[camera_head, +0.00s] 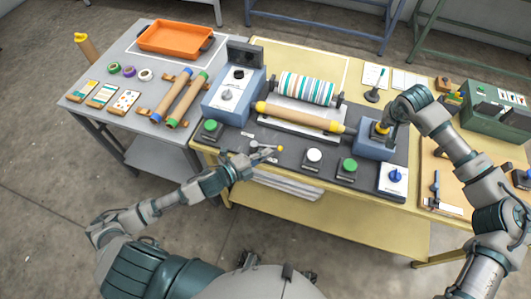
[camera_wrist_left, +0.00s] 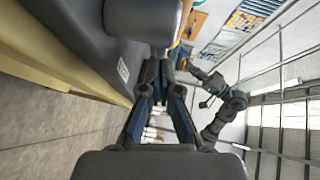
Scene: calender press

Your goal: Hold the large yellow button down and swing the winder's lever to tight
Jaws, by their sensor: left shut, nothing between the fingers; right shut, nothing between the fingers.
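The large yellow button (camera_head: 380,128) sits on top of a blue box (camera_head: 374,150) at the right of the press. My right gripper (camera_head: 386,132) is shut and points down at it; it partly hides the button, and I cannot tell whether it is pressed. A small lever with a yellow-orange tip (camera_head: 278,148) shows at the front edge of the dark base. My left gripper (camera_head: 258,155) is shut and empty close beside it; contact is unclear. In the left wrist view the left fingers (camera_wrist_left: 160,72) are together. The lever's markings are too small to read.
A tan roll (camera_head: 305,118) lies before a striped roller (camera_head: 307,88). Green buttons (camera_head: 210,127) (camera_head: 349,165), a white button (camera_head: 314,156) and a blue knob (camera_head: 396,175) line the front. A grey-blue housing (camera_head: 230,95) stands left; a green case (camera_head: 495,112) stands far right.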

